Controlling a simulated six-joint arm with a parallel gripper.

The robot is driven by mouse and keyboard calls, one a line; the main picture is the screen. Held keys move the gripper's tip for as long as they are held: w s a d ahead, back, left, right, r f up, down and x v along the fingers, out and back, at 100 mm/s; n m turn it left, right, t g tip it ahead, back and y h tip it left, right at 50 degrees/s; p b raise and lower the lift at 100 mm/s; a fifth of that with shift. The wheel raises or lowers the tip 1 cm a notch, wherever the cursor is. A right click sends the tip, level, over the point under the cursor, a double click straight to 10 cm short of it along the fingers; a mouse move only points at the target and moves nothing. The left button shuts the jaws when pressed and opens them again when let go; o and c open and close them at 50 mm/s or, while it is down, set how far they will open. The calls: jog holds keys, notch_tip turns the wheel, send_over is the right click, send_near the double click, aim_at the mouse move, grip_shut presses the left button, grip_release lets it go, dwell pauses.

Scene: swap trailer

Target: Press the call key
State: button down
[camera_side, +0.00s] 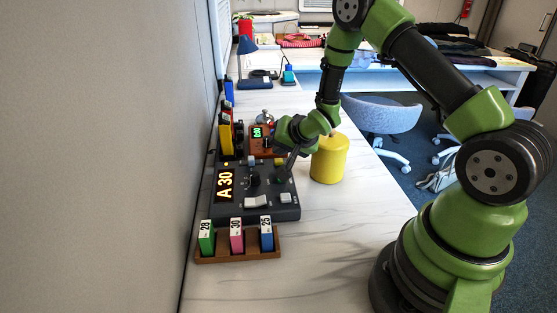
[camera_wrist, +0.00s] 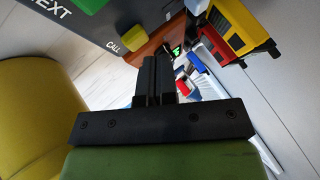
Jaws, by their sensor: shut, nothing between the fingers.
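The dark console (camera_side: 228,204) stands on the white counter with a lit display reading A 30. In the wrist view its panel (camera_wrist: 85,28) fills the upper left. A yellow key (camera_wrist: 133,37) sits beside the CALL lettering on it, and a green key lies at the top edge near lettering ending in EXT. My gripper (camera_wrist: 156,62) is shut and empty, its fingertips below and right of the yellow key in that view. In the side view my gripper (camera_side: 284,168) is over the console's right rear part. Whether the fingertips touch anything is unclear.
A yellow cylinder (camera_side: 328,160) stands close on the right of my gripper. A brown box with a green readout (camera_side: 257,132) is behind the console. A wooden rack (camera_side: 240,256) with green, pink and blue numbered tags is in front. The wall is close on the left.

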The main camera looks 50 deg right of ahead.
jog(key=shift+r, duration=0.3)
jog(key=shift+r, duration=2.45)
jog(key=shift+r, duration=0.15)
notch_tip(320, 180, up, 7)
jog(key=n, duration=0.1)
send_over(280, 160)
jog(key=s+a, duration=0.2)
jog(key=s+a+r+n, duration=0.2)
jog(key=s+a+r, duration=0.2)
jog(key=s+r, duration=0.3)
jog(key=s+a+r+n+g+y, duration=0.1)
jog(key=s+a+r+n, duration=0.1)
jog(key=s+a, duration=0.2)
jog(key=s+a+r+n+y, duration=0.1)
jog(key=s+a+r+y, duration=0.1)
jog(key=s, duration=0.9)
jog(key=shift+s+a+r+n+g, duration=0.15)
jog(key=shift+a+r+n+g, duration=0.35)
jog(key=shift+a, duration=0.35)
